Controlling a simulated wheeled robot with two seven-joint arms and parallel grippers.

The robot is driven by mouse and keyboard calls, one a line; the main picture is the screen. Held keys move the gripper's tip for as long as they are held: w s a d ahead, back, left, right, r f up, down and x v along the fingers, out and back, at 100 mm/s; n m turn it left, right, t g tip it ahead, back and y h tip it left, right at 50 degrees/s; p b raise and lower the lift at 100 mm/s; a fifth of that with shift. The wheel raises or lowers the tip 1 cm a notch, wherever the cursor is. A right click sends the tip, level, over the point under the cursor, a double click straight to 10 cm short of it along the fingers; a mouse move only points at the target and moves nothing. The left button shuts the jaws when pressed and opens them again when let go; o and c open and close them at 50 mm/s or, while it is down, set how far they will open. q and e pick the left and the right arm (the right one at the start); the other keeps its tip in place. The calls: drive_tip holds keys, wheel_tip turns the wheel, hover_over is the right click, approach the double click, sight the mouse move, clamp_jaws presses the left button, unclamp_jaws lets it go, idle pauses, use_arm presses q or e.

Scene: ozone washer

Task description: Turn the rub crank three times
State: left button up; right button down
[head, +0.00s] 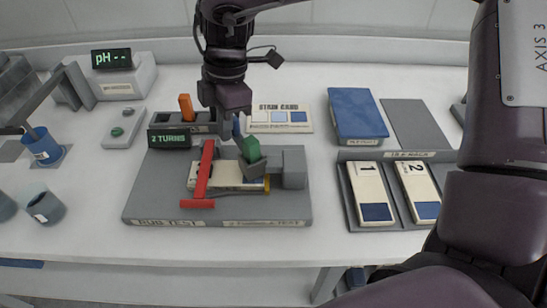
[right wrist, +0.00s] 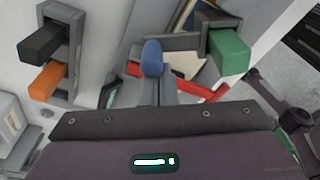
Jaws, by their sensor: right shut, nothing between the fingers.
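The rub tester is a grey base (head: 150,195) with a red frame (head: 205,170) over a pale card (head: 230,177). A display behind it (head: 170,138) reads "2 TURNS". The rub crank has a blue knob (right wrist: 152,55), a small part of which shows in the head view (head: 236,127). My right gripper (head: 228,122) is above the back of the tester, pointing down. Its shut, empty fingers (right wrist: 155,88) are close to the blue knob; I cannot tell whether they touch. My left gripper is out of view.
An orange-handled piece (head: 186,106) stands in a holder just behind the tester. A stain card (head: 280,117) and a blue-topped box (head: 357,114) lie at the back. A tray (head: 348,195) with cards 1 and 2 is right. Cups (head: 43,148) stand left.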

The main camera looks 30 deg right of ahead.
drive_tip(key=shift+w+d, duration=0.2)
drive_tip(key=shift+d, duration=0.6)
drive_tip(key=shift+s+d, duration=0.1)
drive_tip(key=shift+d, duration=1.1)
drive_tip(key=shift+s+d, duration=0.3)
drive_tip(key=shift+d, duration=0.3)
drive_tip(key=shift+s+d, duration=0.25)
drive_tip(key=shift+d, duration=0.3)
